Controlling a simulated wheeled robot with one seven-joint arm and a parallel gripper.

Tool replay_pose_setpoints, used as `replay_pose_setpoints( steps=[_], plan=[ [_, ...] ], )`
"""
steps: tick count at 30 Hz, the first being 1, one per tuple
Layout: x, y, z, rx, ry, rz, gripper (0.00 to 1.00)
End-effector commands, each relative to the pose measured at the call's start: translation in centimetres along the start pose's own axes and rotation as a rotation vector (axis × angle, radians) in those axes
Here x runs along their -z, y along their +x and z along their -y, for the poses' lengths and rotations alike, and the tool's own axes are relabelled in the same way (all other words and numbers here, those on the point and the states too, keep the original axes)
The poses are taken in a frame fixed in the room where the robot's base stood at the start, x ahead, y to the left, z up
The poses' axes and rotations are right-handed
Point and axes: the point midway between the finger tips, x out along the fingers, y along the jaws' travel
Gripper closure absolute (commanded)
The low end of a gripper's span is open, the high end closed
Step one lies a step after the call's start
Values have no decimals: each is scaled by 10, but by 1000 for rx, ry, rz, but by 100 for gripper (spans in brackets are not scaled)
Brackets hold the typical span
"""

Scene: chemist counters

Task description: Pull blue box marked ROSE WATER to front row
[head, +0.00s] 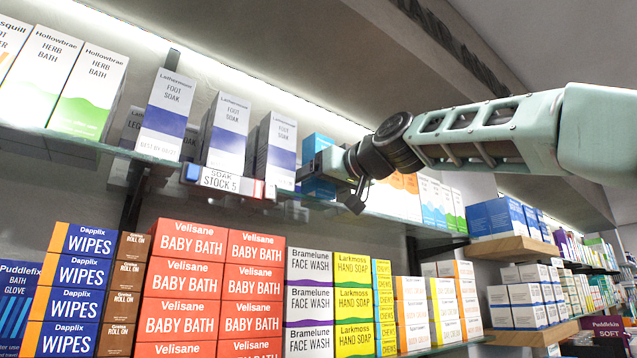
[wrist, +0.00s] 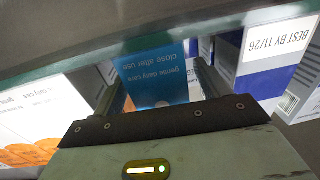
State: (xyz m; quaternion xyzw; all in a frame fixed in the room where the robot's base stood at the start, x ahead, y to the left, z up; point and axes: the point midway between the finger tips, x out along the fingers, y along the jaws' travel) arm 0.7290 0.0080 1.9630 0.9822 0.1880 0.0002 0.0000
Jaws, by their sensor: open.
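A blue box (head: 316,146) stands on the upper glass shelf, set back beside the white and blue FOOT SOAK boxes (head: 276,150). In the wrist view the blue box (wrist: 158,80) shows between my two open fingers (wrist: 160,92). Its visible face carries small white print, "gentle daily care" and "close after use", upside down in that view. The name ROSE WATER is not readable in either view. I cannot tell whether the fingers touch the box.
The FOOT SOAK boxes stand close on the left; one marked BEST BY 11/26 (wrist: 290,40) shows in the wrist view. White and orange boxes (head: 397,195) stand on the right. A shelf label (head: 220,180) hangs at the edge.

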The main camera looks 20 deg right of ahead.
Motion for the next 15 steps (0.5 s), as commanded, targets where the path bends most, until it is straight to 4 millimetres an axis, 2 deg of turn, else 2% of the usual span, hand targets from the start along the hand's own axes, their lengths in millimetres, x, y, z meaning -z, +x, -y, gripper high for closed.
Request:
replay_pose_setpoints(
  steps=[9,11,15],
  plan=[
    [-1,-3,0,0,0,-1,26],
    [-2,-8,0,0,0,-1,26],
    [-5,-31,0,-2,0,-4,26]
  ],
)
